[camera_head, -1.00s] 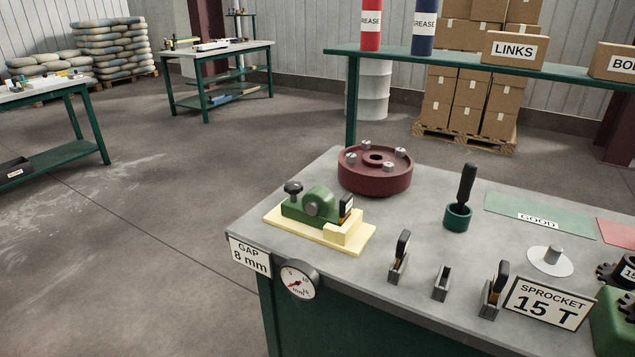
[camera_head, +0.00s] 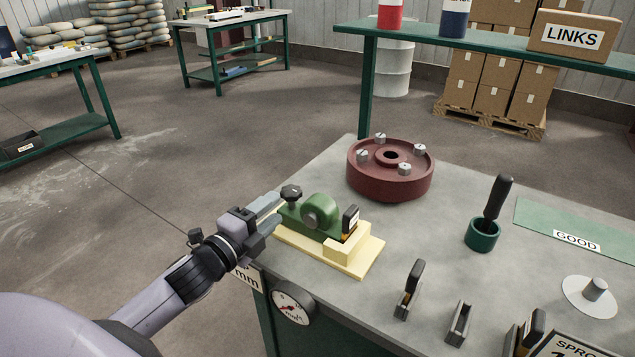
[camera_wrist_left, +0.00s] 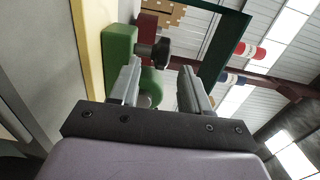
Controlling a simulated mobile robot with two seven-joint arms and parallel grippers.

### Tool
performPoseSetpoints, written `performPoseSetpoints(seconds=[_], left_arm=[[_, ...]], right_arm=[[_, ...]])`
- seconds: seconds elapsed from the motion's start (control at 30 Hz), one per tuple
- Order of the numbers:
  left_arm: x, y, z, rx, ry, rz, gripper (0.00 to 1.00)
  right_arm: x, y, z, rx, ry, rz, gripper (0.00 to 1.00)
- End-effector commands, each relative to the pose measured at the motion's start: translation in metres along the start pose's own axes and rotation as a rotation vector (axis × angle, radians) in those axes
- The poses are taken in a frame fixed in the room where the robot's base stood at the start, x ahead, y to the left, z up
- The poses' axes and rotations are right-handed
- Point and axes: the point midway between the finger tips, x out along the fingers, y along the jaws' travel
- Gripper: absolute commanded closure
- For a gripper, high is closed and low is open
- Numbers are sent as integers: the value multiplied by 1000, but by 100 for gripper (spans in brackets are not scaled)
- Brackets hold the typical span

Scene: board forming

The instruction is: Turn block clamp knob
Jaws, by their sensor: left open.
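The block clamp (camera_head: 320,213) is a green body on a pale yellow base (camera_head: 360,266) at the left end of the bench. My left gripper (camera_head: 272,212) is open and empty, close to the knob from the left. In the left wrist view, the knob (camera_wrist_left: 160,49) appears just beyond the open fingertips (camera_wrist_left: 160,70), roughly between their lines, beside the green body (camera_wrist_left: 117,50). I see no finger closed on the knob. My right gripper is not in view.
A dark red round flange with bolts (camera_head: 390,170) stands behind the clamp. A black-handled tool sits in a green cup (camera_head: 483,236) to the right. Small upright holders (camera_head: 409,290) and a dial gauge (camera_head: 293,303) are near the front edge.

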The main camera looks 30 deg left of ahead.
Motion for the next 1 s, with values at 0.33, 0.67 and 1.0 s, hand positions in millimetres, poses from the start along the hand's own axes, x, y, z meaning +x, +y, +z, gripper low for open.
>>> performPoseSetpoints(seconds=[0.33, 0.67, 1.0], left_arm=[[22, -4, 1, 11, 0, -6, 53], [60, -3, 1, 11, 0, -5, 53], [72, -2, 0, 9, 1, -4, 53]], right_arm=[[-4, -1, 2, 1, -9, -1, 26], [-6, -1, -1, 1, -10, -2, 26], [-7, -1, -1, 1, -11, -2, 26]])
